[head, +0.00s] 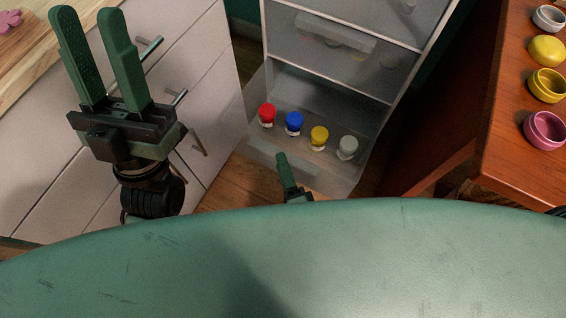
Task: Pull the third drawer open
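A pale, translucent drawer unit (277,50) stands at top centre. Its lowest visible drawer (326,181) is pulled out towards me. Inside stand small jars with red (267,113), blue (294,122), yellow (319,134) and whitish (348,145) lids. The drawer above it (330,35) is shut. The top of the unit is cut off. My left gripper (88,14) is raised at left, fingers apart and empty, in front of a white cabinet. My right gripper (281,155) is at the open drawer's front; only one finger shows clearly, and my green body hides the rest. Contact is unclear.
The white cabinet (205,70) with bar handles and a wooden top (35,45) is at left. A reddish wooden table (520,165) at right holds several small bowls. A strip of wooden floor (232,185) shows between cabinet and drawer.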

